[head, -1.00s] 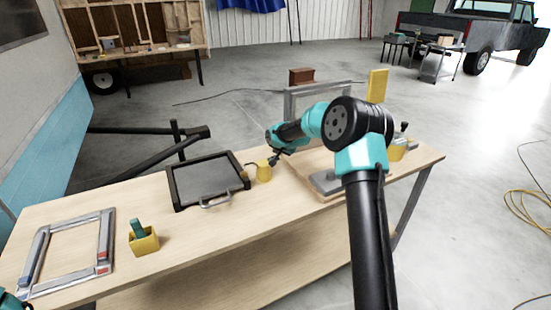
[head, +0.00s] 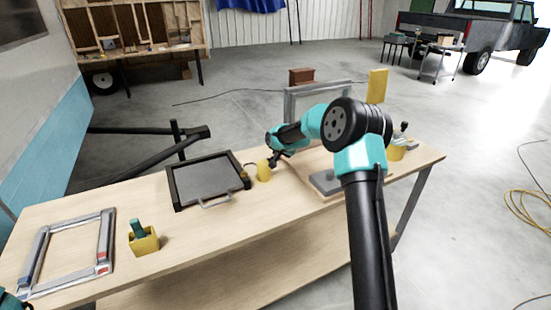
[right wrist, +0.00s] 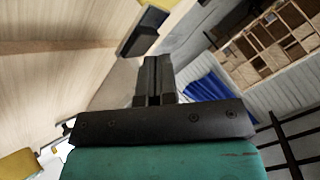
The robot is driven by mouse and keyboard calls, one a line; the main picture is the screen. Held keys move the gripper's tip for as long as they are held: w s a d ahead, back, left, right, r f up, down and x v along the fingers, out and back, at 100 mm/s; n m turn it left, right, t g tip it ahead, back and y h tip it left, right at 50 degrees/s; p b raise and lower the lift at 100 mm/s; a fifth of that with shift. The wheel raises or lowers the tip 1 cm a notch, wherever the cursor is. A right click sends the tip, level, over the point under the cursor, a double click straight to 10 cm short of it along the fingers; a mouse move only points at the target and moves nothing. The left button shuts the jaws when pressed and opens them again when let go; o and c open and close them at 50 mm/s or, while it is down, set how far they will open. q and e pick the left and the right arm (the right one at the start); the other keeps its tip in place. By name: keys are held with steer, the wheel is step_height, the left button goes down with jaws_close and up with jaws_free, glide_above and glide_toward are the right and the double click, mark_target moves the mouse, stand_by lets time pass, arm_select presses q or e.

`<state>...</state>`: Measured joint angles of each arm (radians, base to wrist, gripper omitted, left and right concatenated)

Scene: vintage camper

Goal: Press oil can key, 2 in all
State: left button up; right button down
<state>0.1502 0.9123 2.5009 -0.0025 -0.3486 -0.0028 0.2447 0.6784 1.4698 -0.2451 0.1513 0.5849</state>
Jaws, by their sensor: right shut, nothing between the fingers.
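A small yellow can (head: 264,172), which looks like the oil can, stands on the workbench just right of the dark tray in the head view. A thin dark piece shows at its upper left. My right gripper (head: 274,160) is close beside the top of the can; I cannot tell if they touch. In the right wrist view my right gripper (right wrist: 153,62) has its dark fingers shut together with nothing between them. A key on the can is too small to make out. My left gripper is out of view; only a bit of my left arm shows at the lower left corner.
The dark tray (head: 176,190) has a handle in front. A grey frame (head: 40,252) and a yellow box (head: 145,243) with a green item are at the left. An upright grey frame (head: 290,107) stands behind my right arm. Bare bench (head: 100,200) lies left of the tray.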

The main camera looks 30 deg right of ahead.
steer(key=shift+f, duration=0.8)
stand_by(1.3)
steer(key=shift+r, duration=1.1)
steer(key=shift+r, duration=0.2)
steer(key=shift+r, duration=2.35)
stand_by(0.5)
step_height(320, 180, up, 4)
steer(key=shift+f, duration=0.15)
stand_by(0.4)
